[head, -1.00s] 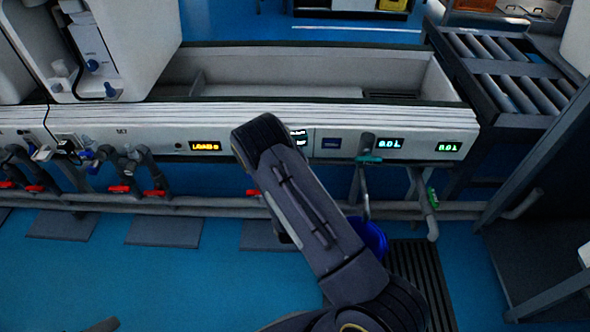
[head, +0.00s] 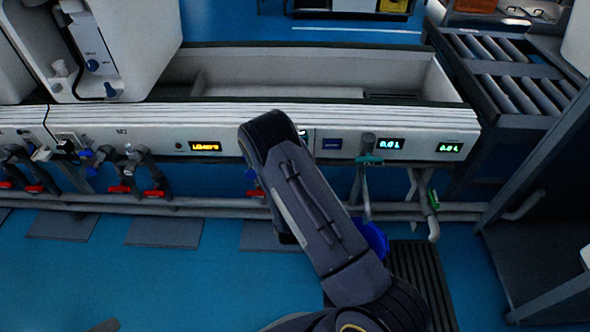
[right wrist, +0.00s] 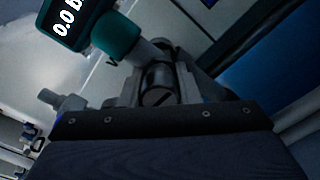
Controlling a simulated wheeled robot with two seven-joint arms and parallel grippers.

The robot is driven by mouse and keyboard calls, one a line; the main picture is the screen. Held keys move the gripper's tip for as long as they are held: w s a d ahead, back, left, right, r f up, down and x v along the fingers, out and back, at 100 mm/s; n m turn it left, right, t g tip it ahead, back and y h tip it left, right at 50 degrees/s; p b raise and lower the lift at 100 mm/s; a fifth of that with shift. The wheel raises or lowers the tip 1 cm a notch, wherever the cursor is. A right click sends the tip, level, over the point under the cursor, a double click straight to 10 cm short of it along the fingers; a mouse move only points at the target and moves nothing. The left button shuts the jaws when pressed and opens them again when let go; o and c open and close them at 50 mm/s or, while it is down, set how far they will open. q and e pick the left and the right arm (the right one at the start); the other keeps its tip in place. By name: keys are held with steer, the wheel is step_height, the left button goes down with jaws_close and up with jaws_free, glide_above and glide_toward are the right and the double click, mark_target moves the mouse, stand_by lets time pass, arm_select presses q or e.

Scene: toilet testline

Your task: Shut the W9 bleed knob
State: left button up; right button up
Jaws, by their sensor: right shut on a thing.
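In the right wrist view my right gripper (right wrist: 160,88) is shut on a grey round knob (right wrist: 158,78) with a slot in its end face. The knob sits at the end of a pale grey stub beside a teal gauge body (right wrist: 117,36). The gauge display (right wrist: 66,18) reads "0.0 b". No W9 label is readable. In the head view my right arm reaches up to the front of the line and hides the gripper and knob. My left gripper is not in view.
The white line front (head: 225,115) carries lit displays and, at left, pipes with red-handled valves (head: 120,189). A teal valve handle (head: 369,160) and a green one (head: 433,198) hang at right. A blue bucket (head: 376,240) stands behind my arm.

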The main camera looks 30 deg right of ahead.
steer(key=o, duration=1)
steer(key=p+v, duration=0.1)
steer(key=v, duration=0.7)
